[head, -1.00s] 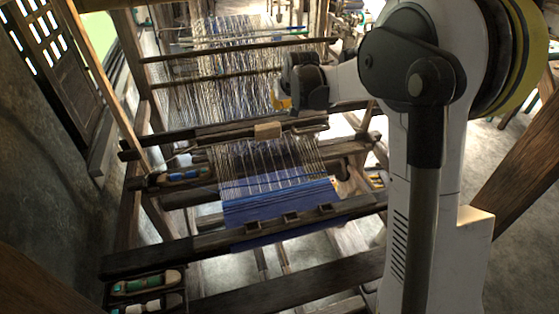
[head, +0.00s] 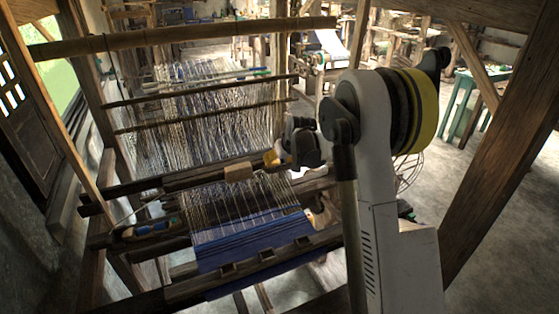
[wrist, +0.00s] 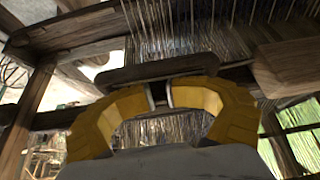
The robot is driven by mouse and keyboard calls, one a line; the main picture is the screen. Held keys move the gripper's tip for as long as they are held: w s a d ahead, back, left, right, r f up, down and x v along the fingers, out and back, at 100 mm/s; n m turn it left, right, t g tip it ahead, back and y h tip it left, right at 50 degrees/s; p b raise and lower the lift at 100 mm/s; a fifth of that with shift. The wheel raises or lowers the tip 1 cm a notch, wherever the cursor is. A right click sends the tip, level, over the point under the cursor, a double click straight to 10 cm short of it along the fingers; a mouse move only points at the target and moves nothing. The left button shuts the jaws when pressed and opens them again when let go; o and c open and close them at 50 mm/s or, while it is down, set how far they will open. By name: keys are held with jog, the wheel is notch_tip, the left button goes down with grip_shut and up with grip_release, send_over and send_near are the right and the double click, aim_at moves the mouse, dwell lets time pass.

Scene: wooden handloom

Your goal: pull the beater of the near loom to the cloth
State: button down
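The near loom's beater (head: 176,184) is a dark wooden bar across the warp, with a pale wooden block (head: 238,172) on it. The block also shows at the right of the wrist view (wrist: 288,62). The blue cloth (head: 245,241) lies nearer to me, with a stretch of bare warp between. My gripper (head: 271,158) is at the beater, just right of the block. In the wrist view its yellow fingertips (wrist: 160,92) are close together with a narrow gap, in front of a short dark bar (wrist: 150,69). Whether they grip anything in the gap is unclear.
A dark front beam (head: 190,291) crosses before the cloth. Shuttles (head: 150,229) lie on the left. Warp threads (head: 200,110) and cross bars stretch behind the beater. A slanting wooden post (head: 500,175) stands at right; beyond it are open floor and a green table (head: 465,95).

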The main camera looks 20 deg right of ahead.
jog(key=s+f+b, duration=0.2)
jog(key=s, duration=1)
jog(key=w, duration=1.1)
notch_tip(320, 180, up, 8)
jog(key=p, duration=0.4)
jog(key=s+a+r+b, duration=0.2)
jog(key=s+a+b, duration=0.25)
jog(key=s, duration=0.35)
jog(key=s+a+r+b, duration=0.1)
jog(key=s+a+b, duration=0.2)
jog(key=s+a, duration=0.35)
jog(key=s+a+f+b, duration=0.1)
jog(key=s+f+b, duration=0.1)
jog(key=s, duration=0.5)
jog(key=s+a+f+b, duration=0.2)
jog(key=s+f, duration=0.2)
jog(key=s, duration=0.4)
jog(key=s+a+f+b, duration=0.1)
jog(key=s+f+b, duration=0.2)
jog(key=s, duration=0.4)
jog(key=shift+s+a+f, duration=0.3)
jog(key=shift+f, duration=0.25)
